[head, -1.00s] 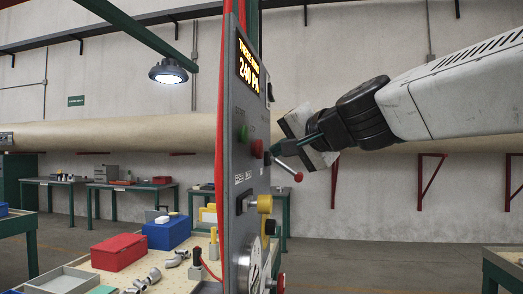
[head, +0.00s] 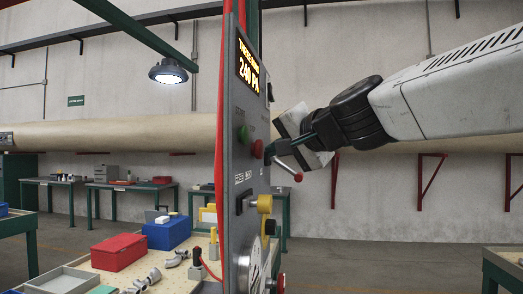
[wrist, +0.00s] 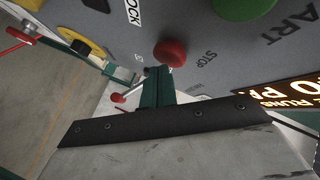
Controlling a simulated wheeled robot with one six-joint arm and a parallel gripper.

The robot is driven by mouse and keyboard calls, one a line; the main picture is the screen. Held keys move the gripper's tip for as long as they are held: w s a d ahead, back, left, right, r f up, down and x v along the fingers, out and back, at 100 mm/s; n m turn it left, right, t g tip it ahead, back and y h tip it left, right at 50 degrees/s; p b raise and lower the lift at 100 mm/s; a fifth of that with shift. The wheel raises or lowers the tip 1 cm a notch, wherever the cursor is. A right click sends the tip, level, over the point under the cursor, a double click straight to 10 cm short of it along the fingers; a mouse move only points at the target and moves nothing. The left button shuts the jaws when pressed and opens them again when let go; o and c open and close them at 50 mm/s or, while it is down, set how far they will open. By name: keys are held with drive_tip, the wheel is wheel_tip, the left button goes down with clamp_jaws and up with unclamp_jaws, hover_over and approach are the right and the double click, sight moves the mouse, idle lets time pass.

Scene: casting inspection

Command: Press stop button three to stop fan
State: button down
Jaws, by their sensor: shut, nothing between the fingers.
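The grey control panel (head: 240,185) is seen nearly edge-on in the head view. It bears a red stop button (head: 257,149) below a green start button (head: 243,134). In the wrist view the red button (wrist: 170,52) sits beside the word STOP, and the green button (wrist: 243,7) is at the top beside START. My gripper (head: 269,150) is shut and empty, its tips right in front of the red button. In the wrist view my gripper tips (wrist: 159,70) reach the button's lower edge. I cannot tell whether they touch it.
A lit display (head: 248,68) on the panel reads 240 PA. Below the buttons are a red-tipped lever (head: 298,177), a yellow knob (head: 265,203) and a gauge (head: 254,264). A bench with a red box (head: 118,251) and blue box (head: 167,233) stands left.

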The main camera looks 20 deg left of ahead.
drive_tip(key=shift+s+a, duration=0.1)
drive_tip(key=shift+a, duration=0.35)
idle(0.5)
idle(0.3)
drive_tip(key=shift+w+d, duration=0.2)
drive_tip(key=shift+d, duration=0.65)
drive_tip(key=d, duration=0.2)
drive_tip(key=w+d, duration=0.1)
drive_tip(key=d, duration=0.2)
idle(0.7)
